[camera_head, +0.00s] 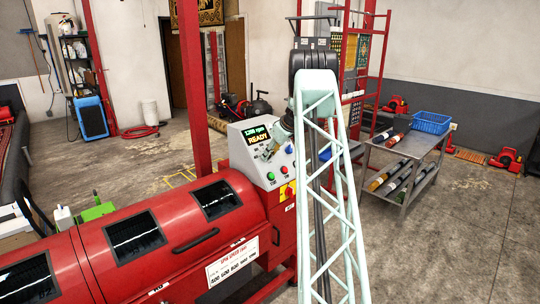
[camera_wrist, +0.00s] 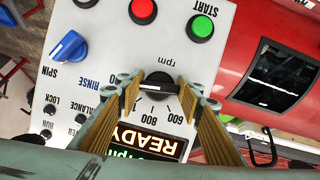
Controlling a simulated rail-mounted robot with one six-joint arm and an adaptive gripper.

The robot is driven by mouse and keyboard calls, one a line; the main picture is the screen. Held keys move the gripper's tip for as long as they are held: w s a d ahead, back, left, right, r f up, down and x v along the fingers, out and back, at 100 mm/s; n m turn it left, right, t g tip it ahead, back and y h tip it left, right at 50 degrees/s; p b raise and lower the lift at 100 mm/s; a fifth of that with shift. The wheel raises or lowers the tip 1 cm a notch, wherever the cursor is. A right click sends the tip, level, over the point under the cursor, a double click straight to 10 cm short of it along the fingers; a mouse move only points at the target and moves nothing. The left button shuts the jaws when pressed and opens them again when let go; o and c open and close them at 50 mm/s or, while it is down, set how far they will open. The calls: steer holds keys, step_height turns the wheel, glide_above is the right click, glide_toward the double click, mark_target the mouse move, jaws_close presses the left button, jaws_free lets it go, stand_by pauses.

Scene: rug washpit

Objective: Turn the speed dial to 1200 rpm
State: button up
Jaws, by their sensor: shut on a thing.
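The speed dial (camera_wrist: 158,80) is a black knob marked "rpm" on the grey control panel, seen upside down in the wrist view. My gripper (camera_wrist: 160,93) has one fingertip on each side of its bar and is closed on it. The marks 600 and 800 show beside the dial; other marks are hidden by the fingers. In the head view the display (camera_head: 257,134) reads 1200 rpm and READY. There my gripper (camera_head: 275,144) is at the panel and hides the dial.
A red stop button (camera_wrist: 143,10), a green start button (camera_wrist: 202,26) and a blue rinse/spin selector (camera_wrist: 69,46) surround the dial. The red drum machine (camera_head: 160,240) lies left of the panel. A grey cart (camera_head: 410,146) with rolls stands at the right.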

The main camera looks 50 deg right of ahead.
steer(key=o, duration=0.9)
steer(key=shift+r, duration=0.1)
steer(key=shift+v, duration=5.9)
